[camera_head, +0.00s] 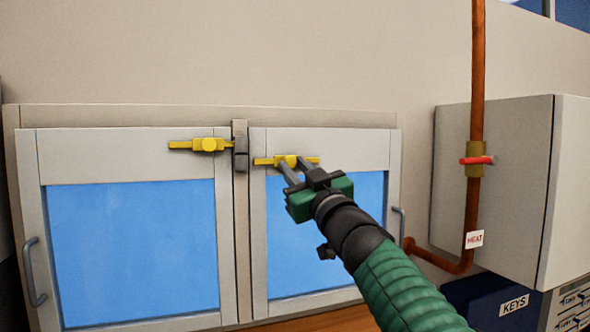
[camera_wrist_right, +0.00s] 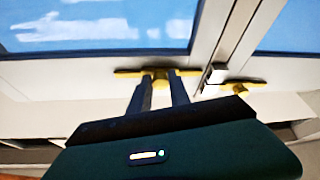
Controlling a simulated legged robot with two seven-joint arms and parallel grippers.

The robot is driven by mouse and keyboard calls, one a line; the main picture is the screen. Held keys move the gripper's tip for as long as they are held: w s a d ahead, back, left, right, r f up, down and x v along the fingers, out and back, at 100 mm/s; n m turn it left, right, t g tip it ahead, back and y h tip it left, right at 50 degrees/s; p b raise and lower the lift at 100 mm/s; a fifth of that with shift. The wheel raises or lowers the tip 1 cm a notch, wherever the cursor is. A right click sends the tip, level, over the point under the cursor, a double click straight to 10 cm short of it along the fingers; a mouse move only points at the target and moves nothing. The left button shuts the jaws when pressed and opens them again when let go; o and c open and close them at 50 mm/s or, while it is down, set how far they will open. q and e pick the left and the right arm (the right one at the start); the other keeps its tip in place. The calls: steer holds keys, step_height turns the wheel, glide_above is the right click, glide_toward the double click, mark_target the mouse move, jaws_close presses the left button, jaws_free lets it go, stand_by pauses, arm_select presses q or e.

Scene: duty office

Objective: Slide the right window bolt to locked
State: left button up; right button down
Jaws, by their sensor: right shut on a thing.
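The right window bolt is a yellow bar with a knob (camera_head: 291,160) on the top rail of the right window panel. The grey catch (camera_head: 240,147) is on the centre post, just left of the bar's left end, with a small gap between them. My right gripper (camera_head: 293,166) is shut on the bolt's knob, one finger on each side. In the right wrist view the bolt (camera_wrist_right: 160,74) shows between the two fingers (camera_wrist_right: 160,92), and the catch (camera_wrist_right: 217,73) is to its right. My left gripper is out of view.
The left window bolt (camera_head: 208,144), also yellow, sits on the left panel with its right end at the catch. A copper pipe (camera_head: 477,75) with a red-handled valve (camera_head: 477,160) runs in front of a grey cabinet (camera_head: 510,190) at right. Several handles and a blue KEYS box (camera_head: 490,303) are lower down.

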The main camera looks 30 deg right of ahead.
mark_target(267, 161)
steer(key=shift+r, duration=0.1)
steer(key=a, duration=0.1)
steer(key=a+b, duration=0.1)
steer(key=a, duration=0.1)
steer(key=shift+w+b, duration=0.25)
steer(key=shift+b, duration=0.1)
steer(key=shift+w+a, duration=0.15)
steer(key=shift+a, duration=0.25)
steer(key=c, duration=1.3)
jaws_free()
steer(key=shift+o, duration=0.5)
steer(key=shift+a, duration=0.15)
steer(key=shift+a, duration=0.1)
